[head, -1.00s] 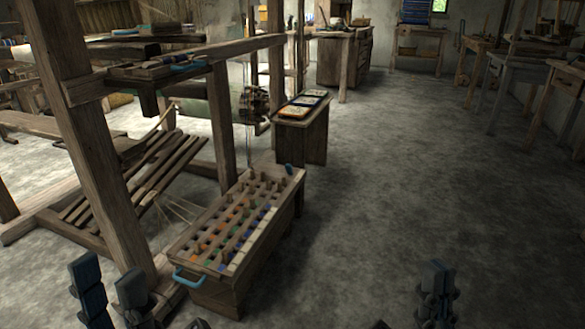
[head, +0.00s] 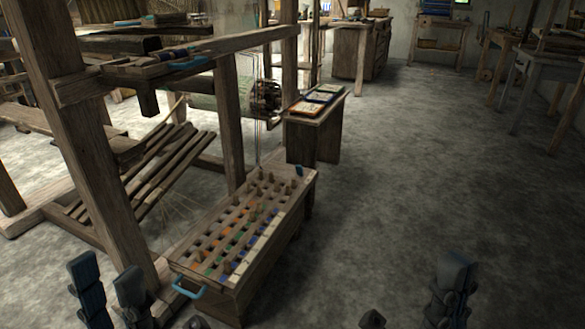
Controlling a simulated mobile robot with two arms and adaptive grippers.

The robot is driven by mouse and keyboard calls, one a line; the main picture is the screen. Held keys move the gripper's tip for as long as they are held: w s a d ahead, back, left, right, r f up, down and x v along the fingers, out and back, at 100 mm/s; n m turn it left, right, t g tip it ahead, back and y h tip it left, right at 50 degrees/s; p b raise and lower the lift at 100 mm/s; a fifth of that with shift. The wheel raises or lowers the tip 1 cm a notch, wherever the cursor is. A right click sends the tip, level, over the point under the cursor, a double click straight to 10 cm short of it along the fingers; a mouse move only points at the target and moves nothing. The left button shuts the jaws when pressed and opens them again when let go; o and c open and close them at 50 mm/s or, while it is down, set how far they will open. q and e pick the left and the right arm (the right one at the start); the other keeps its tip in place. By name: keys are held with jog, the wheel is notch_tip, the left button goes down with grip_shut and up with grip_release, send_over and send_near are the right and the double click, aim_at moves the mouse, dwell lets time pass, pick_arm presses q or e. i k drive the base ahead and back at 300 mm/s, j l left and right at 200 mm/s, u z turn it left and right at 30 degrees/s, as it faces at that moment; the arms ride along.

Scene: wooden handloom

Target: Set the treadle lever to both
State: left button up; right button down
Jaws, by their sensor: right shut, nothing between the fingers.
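The wooden loom frame (head: 78,128) stands at the left, with long slatted treadles (head: 160,176) low inside it. In front is a wooden peg box (head: 262,283) with a blue handle (head: 190,287) at its near end and a small blue knob (head: 299,171) at its far end. Another blue handle (head: 188,64) is on the loom's side beam. I cannot tell which of these is the treadle lever. My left gripper (head: 108,276) is open and empty at the bottom left, short of the box. My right gripper (head: 453,276) is shut and empty at the bottom right, away from the box.
A small wooden stand (head: 314,137) with colored cards on top is behind the box. Workbenches (head: 365,52) line the back and right. The stone floor (head: 420,170) to the right of the box is clear. The loom post at the left is close to my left gripper.

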aim_at(299, 169)
jog(key=i+l+u, duration=0.45)
jog(key=i+l, duration=0.25)
jog(key=i, duration=0.25)
jog(key=i+l+u, duration=0.4)
jog(key=i+l, duration=0.45)
jog(key=l, duration=0.2)
